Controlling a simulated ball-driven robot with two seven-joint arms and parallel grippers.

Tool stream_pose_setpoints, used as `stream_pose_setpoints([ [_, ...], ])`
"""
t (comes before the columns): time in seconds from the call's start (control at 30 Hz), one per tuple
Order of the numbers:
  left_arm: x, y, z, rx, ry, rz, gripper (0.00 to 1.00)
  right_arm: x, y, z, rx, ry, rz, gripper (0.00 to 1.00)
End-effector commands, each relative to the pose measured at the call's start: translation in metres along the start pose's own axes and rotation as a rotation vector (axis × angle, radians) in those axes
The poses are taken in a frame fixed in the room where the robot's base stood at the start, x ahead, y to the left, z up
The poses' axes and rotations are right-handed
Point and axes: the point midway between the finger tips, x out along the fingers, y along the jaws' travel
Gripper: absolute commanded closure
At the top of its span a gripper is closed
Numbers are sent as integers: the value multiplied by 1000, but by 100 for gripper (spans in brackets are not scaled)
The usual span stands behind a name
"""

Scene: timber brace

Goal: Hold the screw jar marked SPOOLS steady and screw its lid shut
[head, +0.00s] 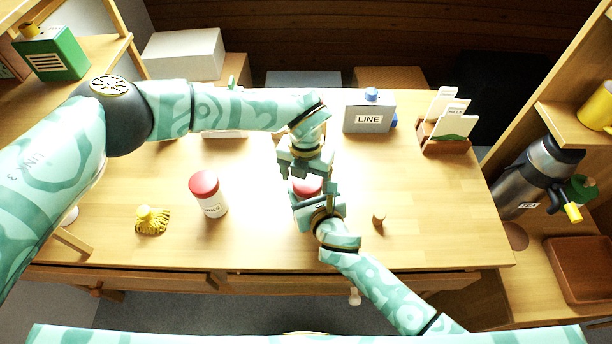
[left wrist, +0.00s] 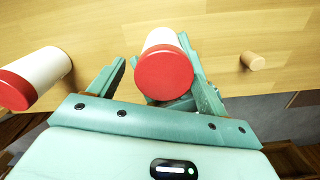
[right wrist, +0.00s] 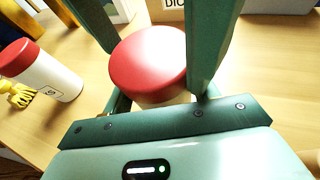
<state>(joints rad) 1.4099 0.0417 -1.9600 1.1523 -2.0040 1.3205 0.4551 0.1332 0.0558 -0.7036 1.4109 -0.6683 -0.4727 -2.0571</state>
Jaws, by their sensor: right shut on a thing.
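A white jar with a red lid (head: 307,186) stands near the middle of the table. Its label is hidden, so I cannot read SPOOLS. My right gripper (head: 318,200) is shut on this jar from the front right. In the right wrist view the red lid (right wrist: 149,62) shows between the fingers. The lid sits on top of the jar; I cannot tell how tight it is. My left gripper (head: 303,168) is above and just behind the jar, pointing down. In the left wrist view its fingers are spread, with the lid (left wrist: 164,75) showing between them.
A second red-lidded white jar (head: 208,193) stands to the left, its label partly readable. A yellow brush-like item (head: 152,220) lies farther left. A small wooden peg (head: 379,219) stands to the right. A grey LINE box (head: 369,112) and a card holder (head: 445,138) stand at the back.

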Motion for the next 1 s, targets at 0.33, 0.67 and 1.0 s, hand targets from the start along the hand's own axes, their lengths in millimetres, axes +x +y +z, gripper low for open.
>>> stream_pose_setpoints([
  [0.33,0,-6,-3,8,5,-10,16,0,5,0,-1,-1,9,100],
  [0.67,-39,-4,-2,5,3,-7,16,0,3,0,0,-1,6,100],
  [1.0,-44,-3,-2,3,3,-5,20,0,2,0,0,-1,4,100],
])
